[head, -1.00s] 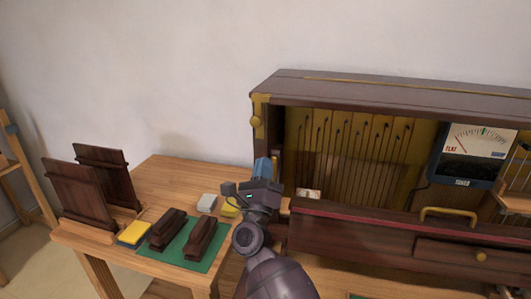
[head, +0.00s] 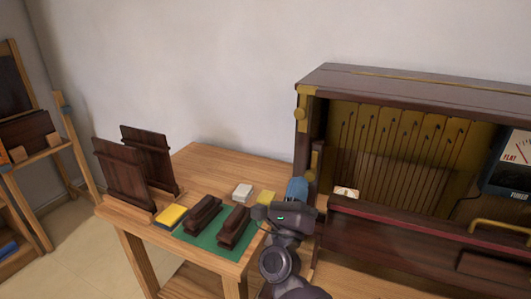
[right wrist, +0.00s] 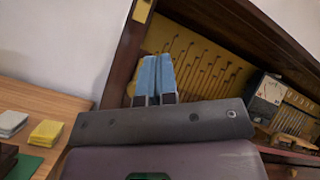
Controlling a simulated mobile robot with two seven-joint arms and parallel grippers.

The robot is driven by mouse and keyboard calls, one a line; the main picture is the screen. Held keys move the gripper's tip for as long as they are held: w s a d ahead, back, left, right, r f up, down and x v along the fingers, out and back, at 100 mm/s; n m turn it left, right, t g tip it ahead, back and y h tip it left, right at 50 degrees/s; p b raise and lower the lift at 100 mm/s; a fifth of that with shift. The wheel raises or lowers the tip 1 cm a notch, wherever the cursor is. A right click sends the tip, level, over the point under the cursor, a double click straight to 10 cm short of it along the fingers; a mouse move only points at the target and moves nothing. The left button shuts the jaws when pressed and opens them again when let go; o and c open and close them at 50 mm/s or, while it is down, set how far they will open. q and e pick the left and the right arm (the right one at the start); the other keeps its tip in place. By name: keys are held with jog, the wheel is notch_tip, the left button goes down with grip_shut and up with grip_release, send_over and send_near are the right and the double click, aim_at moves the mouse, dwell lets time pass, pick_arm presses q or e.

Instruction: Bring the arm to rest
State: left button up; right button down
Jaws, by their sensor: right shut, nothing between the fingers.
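My right gripper (head: 297,188) has blue fingertips and points away from me, near the left end of the dark wooden piano (head: 400,240). It is shut and empty. In the right wrist view, the two blue fingers (right wrist: 156,78) stand side by side in front of the piano's open case (right wrist: 135,50). In the head view, my right arm covers part of the table's right end. My left gripper is not in view.
A wooden table (head: 210,160) stands left of the piano. It holds two dark panels (head: 122,172), a green mat (head: 212,247) with two dark blocks, yellow pads and a white block (head: 242,191). A tuner (head: 510,165) sits at the right. A wooden rack (head: 45,160) stands at far left.

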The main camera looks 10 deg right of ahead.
jog(key=w+a+n+t+y, duration=0.1)
jog(key=a+n+t+y, duration=0.3)
jog(key=n+y, duration=1.05)
jog(key=s+d+f+n+g+y, duration=0.1)
jog(key=s+d+f+n+g, duration=0.3)
jog(key=f+n, duration=0.55)
jog(key=s+d+f+n+g, duration=0.2)
jog(key=s+f+n+g, duration=0.4)
jog(key=f+n, duration=0.3)
jog(key=s+d+f+g+h, duration=0.1)
jog(key=s+d+f, duration=0.2)
jog(key=s, duration=0.4)
jog(key=s+d+f+n+g+p, duration=0.1)
jog(key=s+d+f+g, duration=0.1)
jog(key=s+f, duration=0.3)
jog(key=s+d+f+n+g+h, duration=0.1)
jog(key=s+d+f+g, duration=0.1)
jog(key=s, duration=0.7)
notch_tip(320, 180, down, 2)
jog(key=shift+d+h, duration=0.35)
jog(key=shift+d, duration=0.55)
jog(key=shift+s, duration=0.1)
